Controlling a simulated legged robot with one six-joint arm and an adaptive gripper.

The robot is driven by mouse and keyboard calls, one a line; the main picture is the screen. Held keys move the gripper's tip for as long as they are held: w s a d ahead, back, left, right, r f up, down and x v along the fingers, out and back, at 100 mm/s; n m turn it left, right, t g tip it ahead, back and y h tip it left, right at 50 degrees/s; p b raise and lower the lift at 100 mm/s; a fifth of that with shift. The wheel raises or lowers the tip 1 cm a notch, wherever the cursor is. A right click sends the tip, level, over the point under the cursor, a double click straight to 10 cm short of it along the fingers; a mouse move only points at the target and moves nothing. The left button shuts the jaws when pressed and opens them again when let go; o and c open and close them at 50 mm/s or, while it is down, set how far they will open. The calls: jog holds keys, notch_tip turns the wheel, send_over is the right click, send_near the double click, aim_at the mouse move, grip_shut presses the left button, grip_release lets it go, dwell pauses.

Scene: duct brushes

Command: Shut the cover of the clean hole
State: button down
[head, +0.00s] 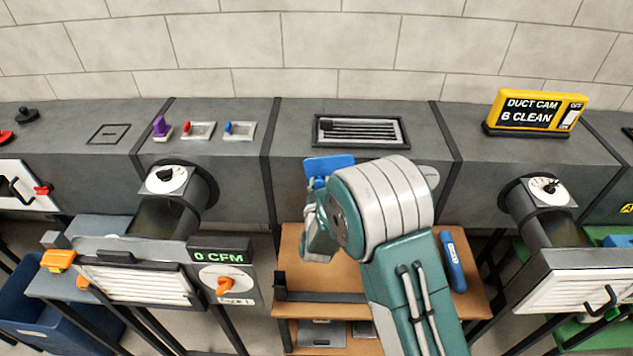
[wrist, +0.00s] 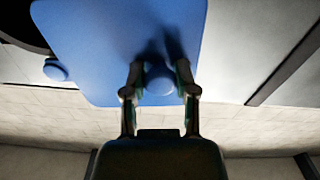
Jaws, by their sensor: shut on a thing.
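A flat blue cover (head: 328,166) stands at the front face of the middle grey duct section, partly hidden by my arm in the head view. In the wrist view the cover (wrist: 100,35) fills the upper middle, with a round blue knob (wrist: 160,82) on it. My gripper (wrist: 160,76) is shut on this knob, one finger on each side. In the head view my gripper (head: 317,212) is just below the cover. A dark round opening (wrist: 12,25) shows beside the cover at the wrist view's upper left, only partly in frame; how much the cover overlaps it is unclear.
A yellow sign (head: 536,110) reading "DUCT CAM 6 CLEAN" stands on the right duct section. A wooden cart (head: 292,255) with a blue tool (head: 452,262) stands below. Duct stubs flank both sides.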

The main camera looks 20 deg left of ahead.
jog(key=w+d+f+n, duration=0.2)
jog(key=d+f+n, duration=0.7)
jog(key=n, duration=0.5)
jog(key=shift+n, duration=0.4)
jog(key=shift+f, duration=0.1)
jog(key=shift+c, duration=1.8)
grip_release()
jog(key=shift+f, duration=0.1)
jog(key=shift+w, duration=0.1)
jog(key=shift+r, duration=0.2)
